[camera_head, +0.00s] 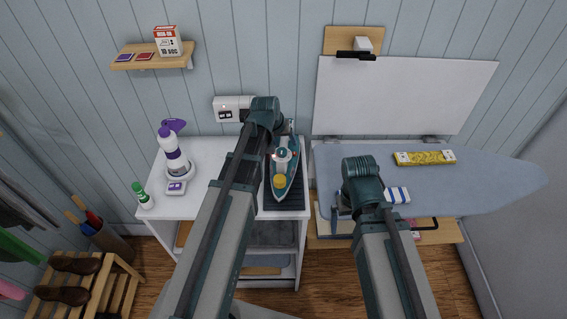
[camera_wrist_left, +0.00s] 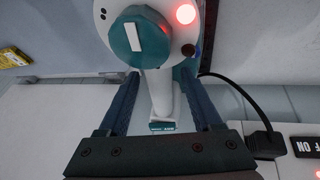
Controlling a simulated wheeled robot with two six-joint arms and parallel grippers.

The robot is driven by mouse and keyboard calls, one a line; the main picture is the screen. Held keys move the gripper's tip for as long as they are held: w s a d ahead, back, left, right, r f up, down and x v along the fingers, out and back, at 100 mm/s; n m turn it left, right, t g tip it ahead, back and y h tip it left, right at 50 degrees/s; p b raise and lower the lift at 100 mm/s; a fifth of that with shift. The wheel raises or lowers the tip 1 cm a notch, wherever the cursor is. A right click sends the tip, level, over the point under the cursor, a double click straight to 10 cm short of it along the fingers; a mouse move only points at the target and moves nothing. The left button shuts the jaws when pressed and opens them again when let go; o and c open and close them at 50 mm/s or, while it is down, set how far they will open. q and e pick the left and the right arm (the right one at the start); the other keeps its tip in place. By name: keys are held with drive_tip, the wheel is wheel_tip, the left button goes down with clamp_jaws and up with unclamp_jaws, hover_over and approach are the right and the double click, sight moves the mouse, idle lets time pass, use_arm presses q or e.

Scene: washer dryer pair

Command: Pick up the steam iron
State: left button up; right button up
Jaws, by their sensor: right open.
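The steam iron (camera_head: 284,173), teal and white with a yellow round part toward its front, rests on a dark ribbed mat (camera_head: 292,204) on the white cabinet. In the left wrist view, the iron's white body with a teal dial and lit red light (camera_wrist_left: 186,14) fills the top middle. My left gripper (camera_wrist_left: 162,85) has its two fingers on either side of the iron's white handle. Whether they press on it is unclear. My right gripper (camera_head: 345,207) is open, beside the near left end of the ironing board, partly hidden by my right wrist.
The grey-blue ironing board (camera_head: 470,185) carries a yellow box (camera_head: 425,158) and a blue-striped item (camera_head: 397,195). A purple-white bottle (camera_head: 173,152) and a green bottle (camera_head: 142,195) stand at the cabinet's left. A wall outlet unit (camera_head: 232,108) and black plug (camera_wrist_left: 264,142) are close to my left gripper.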

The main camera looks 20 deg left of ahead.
use_arm(q)
clamp_jaws()
drive_tip(key=shift+r, duration=0.1)
idle(0.4)
